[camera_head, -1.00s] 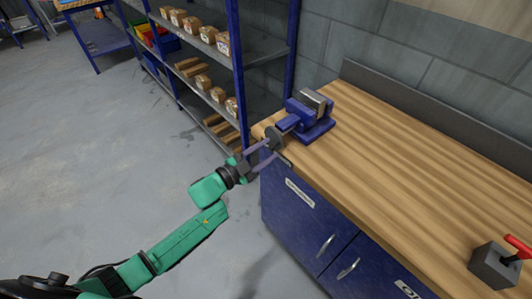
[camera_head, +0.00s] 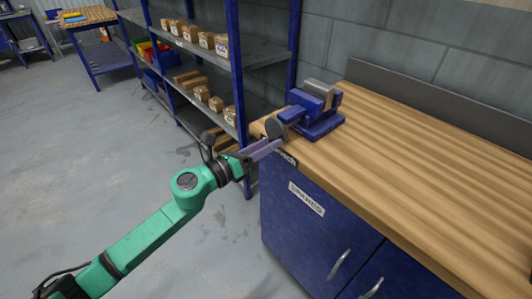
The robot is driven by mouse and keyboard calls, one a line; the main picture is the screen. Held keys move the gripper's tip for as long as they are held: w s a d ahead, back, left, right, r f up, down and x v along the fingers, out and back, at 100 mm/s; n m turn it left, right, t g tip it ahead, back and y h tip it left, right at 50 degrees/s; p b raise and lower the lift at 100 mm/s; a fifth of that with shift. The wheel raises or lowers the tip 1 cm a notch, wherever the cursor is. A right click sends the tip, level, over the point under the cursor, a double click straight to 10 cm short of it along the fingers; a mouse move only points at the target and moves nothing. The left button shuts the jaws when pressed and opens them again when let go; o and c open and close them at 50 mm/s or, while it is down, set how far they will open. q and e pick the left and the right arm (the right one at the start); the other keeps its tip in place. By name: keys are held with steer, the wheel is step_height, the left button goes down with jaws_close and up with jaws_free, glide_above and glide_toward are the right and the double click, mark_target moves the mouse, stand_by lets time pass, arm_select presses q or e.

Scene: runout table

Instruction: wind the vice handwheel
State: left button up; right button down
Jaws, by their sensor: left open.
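The blue vice (camera_head: 316,110) stands on the wooden bench top near its left end, with a grey metal jaw block on top. Its dark round handwheel (camera_head: 276,129) faces left, over the bench's left edge. My left gripper (camera_head: 268,148) comes from the lower left on a green arm. Its purple-grey fingers are at the lower side of the handwheel and partly overlap each other in this view. I cannot tell whether they touch the wheel. The gripper is open, and nothing shows between the fingers. My right gripper is not in view.
A blue shelf rack (camera_head: 236,75) with cardboard boxes stands close behind the left arm. Grey floor lies open at left.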

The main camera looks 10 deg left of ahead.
arm_select(q)
steer(key=shift+r, duration=0.1)
jaws_close()
steer(key=n+p, duration=0.2)
steer(key=n, duration=0.1)
steer(key=shift+a+r+n, duration=0.1)
steer(key=shift+r+n, duration=0.2)
steer(key=shift+r, duration=0.1)
steer(key=r+n+p, duration=0.1)
steer(key=n+p, duration=0.1)
steer(key=shift+w+a+p, duration=0.1)
steer(key=shift+p, duration=0.2)
steer(key=shift+n+p, duration=0.3)
steer(key=shift+n, duration=0.2)
steer(key=shift+w+f, duration=0.1)
steer(key=shift+a, duration=0.1)
